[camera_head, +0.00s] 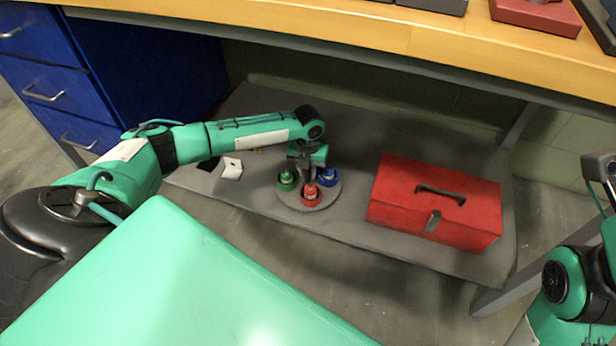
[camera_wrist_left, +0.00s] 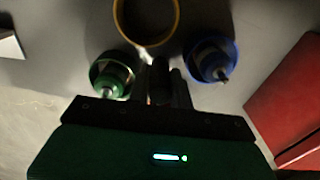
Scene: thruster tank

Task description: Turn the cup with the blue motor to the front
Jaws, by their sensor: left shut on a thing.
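A round grey turntable (camera_head: 333,194) sits on the low shelf. A cup with a blue motor (camera_head: 328,178) is at its right. A cup with a red motor (camera_head: 310,195) is at its front and a cup with a green motor (camera_head: 286,180) at its left. My left gripper (camera_head: 306,172) reaches down over the middle of the turntable, shut on what seems to be its centre post, mostly hidden. In the left wrist view, the gripper (camera_wrist_left: 168,85) is between the green cup (camera_wrist_left: 112,75) and the blue cup (camera_wrist_left: 212,60); a yellow ring-shaped cup (camera_wrist_left: 146,42) is beyond.
A red toolbox (camera_head: 434,202) stands close right of the turntable. A white block (camera_head: 232,168) and a flat black piece (camera_head: 210,163) lie to the left. The wooden bench top (camera_head: 380,35) overhangs the shelf behind. A blue drawer cabinet (camera_head: 60,75) stands at the left.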

